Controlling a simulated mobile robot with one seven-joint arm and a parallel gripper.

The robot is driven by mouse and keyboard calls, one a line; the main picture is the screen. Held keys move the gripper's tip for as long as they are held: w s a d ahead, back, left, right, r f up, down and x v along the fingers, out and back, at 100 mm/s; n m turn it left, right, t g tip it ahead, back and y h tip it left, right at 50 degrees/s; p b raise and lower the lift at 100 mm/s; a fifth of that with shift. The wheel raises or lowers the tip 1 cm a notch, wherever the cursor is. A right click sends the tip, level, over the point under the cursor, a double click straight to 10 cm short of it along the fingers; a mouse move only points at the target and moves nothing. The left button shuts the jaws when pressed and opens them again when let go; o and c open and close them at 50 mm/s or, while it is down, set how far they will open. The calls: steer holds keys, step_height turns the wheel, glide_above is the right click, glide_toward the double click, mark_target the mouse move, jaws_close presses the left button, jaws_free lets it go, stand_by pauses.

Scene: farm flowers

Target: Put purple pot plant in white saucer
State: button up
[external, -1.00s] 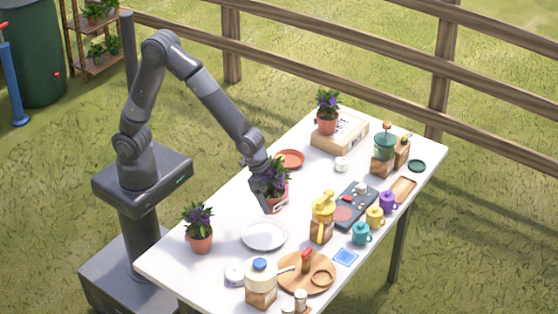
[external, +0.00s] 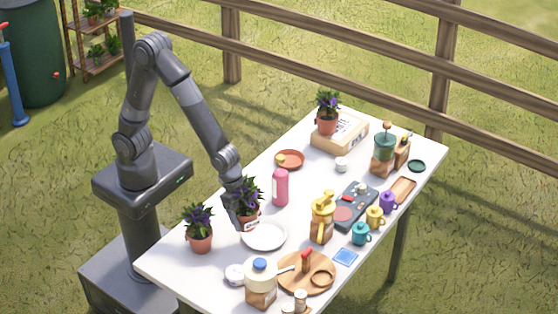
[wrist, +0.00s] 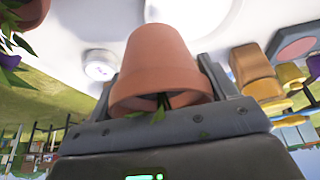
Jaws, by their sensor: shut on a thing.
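The purple pot plant (external: 248,190), dark leaves with purple flowers in a terracotta pot, is held in my gripper (external: 244,222). The gripper's fingers are shut on either side of the pot, which fills the middle of the wrist view (wrist: 158,65). The pot looks upright, over the back-left part of the white saucer (external: 266,240) in the external view. I cannot tell whether its base touches the saucer. The pot and gripper hide part of the saucer's rim.
Another purple-flowered pot (external: 200,240) stands left of the saucer. A pink bottle (external: 280,187) is close behind, with a yellow-topped jar (external: 322,218) to the right. A small white round item (external: 235,274) and wooden board (external: 307,273) lie in front. A third plant (external: 327,115) stands on a crate.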

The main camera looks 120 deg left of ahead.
steer(key=w+a+f, duration=0.1)
steer(key=a, duration=0.1)
steer(key=w+a+f, duration=0.1)
steer(key=a, duration=0.1)
steer(key=a+f, duration=0.1)
steer(key=f, duration=0.1)
steer(key=shift+w+a, duration=0.4)
steer(key=shift+f, duration=1.9)
steer(key=o, duration=1.3)
steer(key=shift+f, duration=0.15)
